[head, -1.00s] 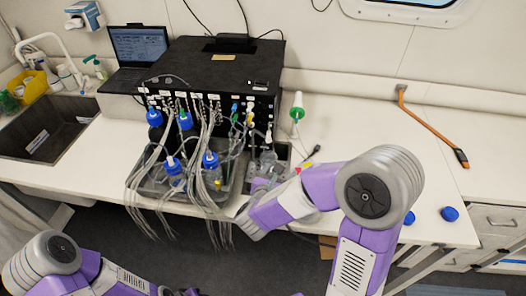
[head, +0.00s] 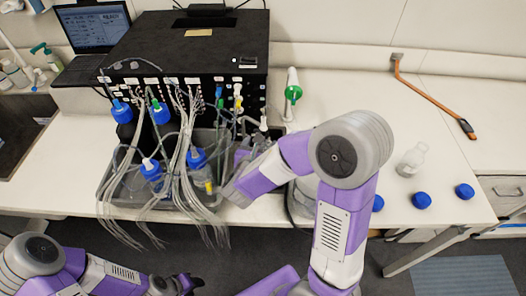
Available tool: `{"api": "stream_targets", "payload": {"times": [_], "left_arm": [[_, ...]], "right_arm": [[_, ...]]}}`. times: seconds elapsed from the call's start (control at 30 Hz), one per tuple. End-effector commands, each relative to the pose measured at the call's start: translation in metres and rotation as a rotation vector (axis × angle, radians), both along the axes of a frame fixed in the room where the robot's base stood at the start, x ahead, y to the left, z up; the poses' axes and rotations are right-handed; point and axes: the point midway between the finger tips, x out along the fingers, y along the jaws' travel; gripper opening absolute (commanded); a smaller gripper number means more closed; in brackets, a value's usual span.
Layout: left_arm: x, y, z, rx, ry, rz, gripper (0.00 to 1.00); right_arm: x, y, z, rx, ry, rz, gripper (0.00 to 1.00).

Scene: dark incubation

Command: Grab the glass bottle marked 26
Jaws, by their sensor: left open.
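A clear glass bottle (head: 411,160) without a cap stands or leans on the right part of the white bench; no number on it can be read. Several bottles with blue caps (head: 151,170) and tubing stand in and around the grey tray on the left; their markings are unreadable too. My left gripper (head: 188,284) is low at the bottom left, dark and small, open, below the bench's front edge and far from the clear bottle. My right arm bends across the middle, its forearm in front of the tray's right side; its gripper fingers cannot be seen.
Blue caps (head: 421,200) lie along the bench's right front. An orange cable or strap (head: 432,98) lies at the right.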

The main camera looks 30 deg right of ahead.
Motion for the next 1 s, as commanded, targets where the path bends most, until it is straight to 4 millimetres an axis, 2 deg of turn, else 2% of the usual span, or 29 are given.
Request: {"api": "stream_targets", "payload": {"times": [0.27,0.57,1.0], "left_arm": [[0.0,0.0,-0.003,0.0,0.0,0.0,0.43],[0.0,0.0,-0.003,0.0,0.0,0.0,0.43],[0.0,0.0,-0.003,0.0,0.0,0.0,0.43]], "right_arm": [[0.026,-0.027,-0.016,0.001,0.001,-0.003,0.73],[0.03,-0.03,-0.017,0.0,0.0,0.0,0.73],[0.03,-0.03,-0.017,0.0,0.0,0.0,0.07]]}}
